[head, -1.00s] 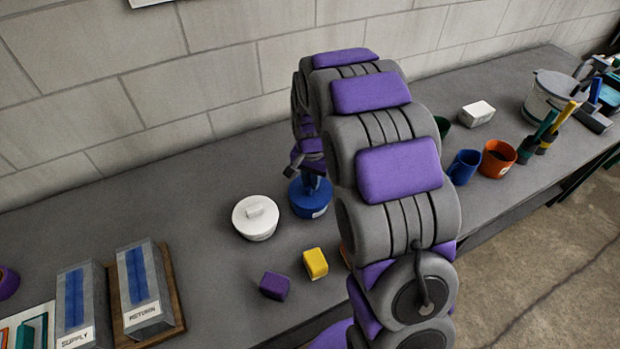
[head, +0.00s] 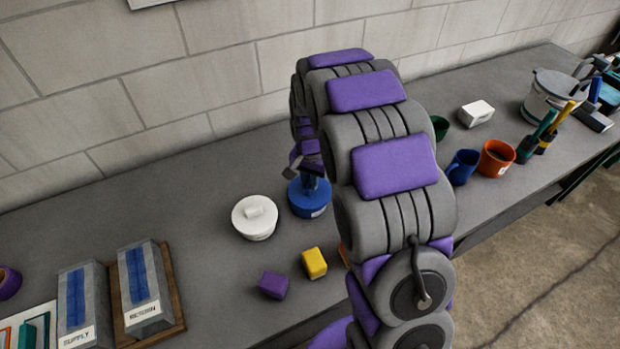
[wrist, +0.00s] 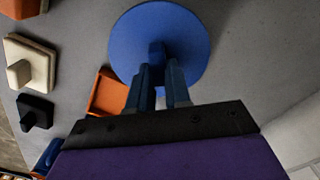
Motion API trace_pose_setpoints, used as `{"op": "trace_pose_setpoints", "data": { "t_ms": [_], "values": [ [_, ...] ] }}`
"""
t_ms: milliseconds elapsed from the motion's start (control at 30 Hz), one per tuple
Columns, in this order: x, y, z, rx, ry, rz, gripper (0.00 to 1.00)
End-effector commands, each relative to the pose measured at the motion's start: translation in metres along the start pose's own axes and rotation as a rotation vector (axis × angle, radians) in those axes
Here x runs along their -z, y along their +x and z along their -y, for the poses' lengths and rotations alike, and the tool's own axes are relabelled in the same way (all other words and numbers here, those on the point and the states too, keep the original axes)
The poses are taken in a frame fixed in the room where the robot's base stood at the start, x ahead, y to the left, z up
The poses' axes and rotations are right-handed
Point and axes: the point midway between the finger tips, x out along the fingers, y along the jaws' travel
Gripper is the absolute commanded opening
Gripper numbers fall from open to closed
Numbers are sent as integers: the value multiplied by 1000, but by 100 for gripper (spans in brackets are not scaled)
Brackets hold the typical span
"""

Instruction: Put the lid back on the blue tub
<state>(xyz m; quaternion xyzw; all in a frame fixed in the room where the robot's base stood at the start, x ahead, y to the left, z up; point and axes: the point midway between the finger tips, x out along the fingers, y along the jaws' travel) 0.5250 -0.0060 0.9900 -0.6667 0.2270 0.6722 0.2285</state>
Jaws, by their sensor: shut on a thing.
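The blue tub (head: 309,211) stands on the grey bench, with a white label on its side. A round blue lid (wrist: 190,30) fills the top middle of the wrist view. My gripper (wrist: 160,72) is shut on the knob of this lid, one finger on each side. In the head view my gripper (head: 312,180) comes down over the tub, and the lid appears level at its rim. I cannot tell whether the lid is fully seated. The lid hides the tub in the wrist view.
A white lidded tub (head: 255,220) stands close on the left. A yellow block (head: 314,263) and a purple block (head: 273,285) lie in front. Mugs, including an orange one (head: 496,160), stand to the right. The wall is behind.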

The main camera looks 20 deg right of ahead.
Motion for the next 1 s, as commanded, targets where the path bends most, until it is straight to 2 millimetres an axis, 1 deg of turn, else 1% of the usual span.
{"op": "trace_pose_setpoints", "data": {
  "t_ms": [400, 433, 500, 700, 867, 1000],
  "values": [
    [0, 0, 1, 0, 0, -1, 0],
    [0, 0, 1, 0, 0, -1, 21],
    [0, 0, 1, 0, 0, -1, 28],
    [0, 0, 0, 0, 0, 0, 47],
    [0, 0, 0, 0, -1, -1, 48],
    [0, 0, 0, 0, 0, -1, 59]
  ]
}}
